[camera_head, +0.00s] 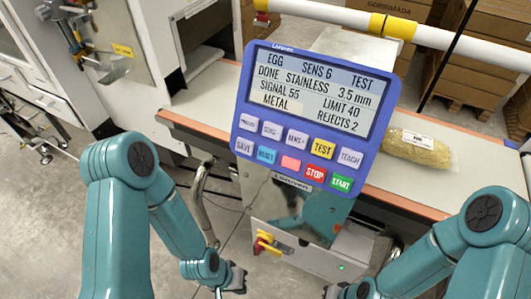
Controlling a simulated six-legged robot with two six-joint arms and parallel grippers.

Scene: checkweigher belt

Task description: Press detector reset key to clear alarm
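The detector's blue control panel (243,127) faces me in the middle of the view, tilted. Its screen (313,90) reads EGG, SENS 6, TEST, DONE STAINLESS 3.5 mm, SIGNAL 55, LIMIT 40, REJECTS 2, with METAL highlighted. The light-blue RESET key (266,155) is in the lower row, between SAVE (244,146) and a pink key (291,163). My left gripper (236,280) is low, below the panel and apart from it. My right gripper (334,291) is at the bottom edge, partly cut off. The finger gaps are too small to make out.
A red STOP key (314,172) and green START key (341,182) are in the same row. A bagged product (415,148) lies on the belt (445,187) at the right. A red-yellow switch (266,243) is on the cabinet below. A curved metal tube (197,190) stands left of the cabinet.

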